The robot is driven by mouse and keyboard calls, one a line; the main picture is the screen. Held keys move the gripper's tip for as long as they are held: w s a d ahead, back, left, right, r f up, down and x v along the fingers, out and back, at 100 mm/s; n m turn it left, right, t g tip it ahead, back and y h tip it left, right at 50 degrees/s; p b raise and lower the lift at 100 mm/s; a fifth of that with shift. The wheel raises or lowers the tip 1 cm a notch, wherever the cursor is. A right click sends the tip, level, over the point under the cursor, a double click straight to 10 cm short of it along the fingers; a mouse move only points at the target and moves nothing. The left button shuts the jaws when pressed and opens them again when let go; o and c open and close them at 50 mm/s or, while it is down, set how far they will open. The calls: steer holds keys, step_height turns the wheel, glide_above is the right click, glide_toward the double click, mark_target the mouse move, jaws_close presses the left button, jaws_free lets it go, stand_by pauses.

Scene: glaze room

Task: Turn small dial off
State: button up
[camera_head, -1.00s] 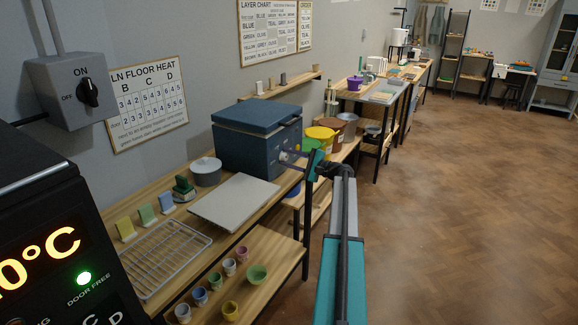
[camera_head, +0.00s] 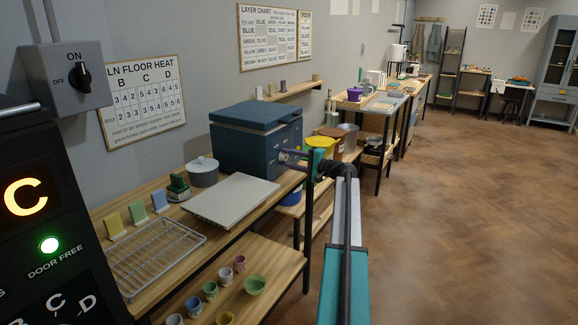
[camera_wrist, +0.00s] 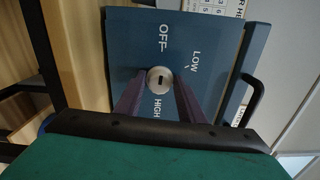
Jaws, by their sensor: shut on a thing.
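A small round metal dial (camera_wrist: 160,80) with a dark mark in its middle sits on a blue panel (camera_wrist: 125,45) in the wrist view. The panel is lettered OFF, LOW and HIGH around the dial. My gripper (camera_wrist: 159,90) is shut on the dial, with one purple finger on each side. I cannot tell which word the dial's mark points to. In the head view the blue box (camera_head: 232,148) stands on the wooden bench, and my gripper (camera_head: 287,157) is at its right-hand face. The dial is too small to make out there.
A grey slab (camera_head: 232,198), a wire rack (camera_head: 155,258) and a lidded grey pot (camera_head: 203,172) are on the bench. A wall switch (camera_head: 80,77) is at the left. The floor at right is clear.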

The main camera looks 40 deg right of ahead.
steer(key=shift+n+b, duration=0.5)
steer(key=shift+b, duration=0.05)
steer(key=o, duration=0.9)
steer(key=shift+c, duration=0.2)
steer(key=shift+s, duration=0.1)
steer(key=v, duration=1.3)
steer(key=shift+s+b, duration=0.3)
steer(key=shift+b, duration=0.15)
steer(key=shift+f, duration=0.1)
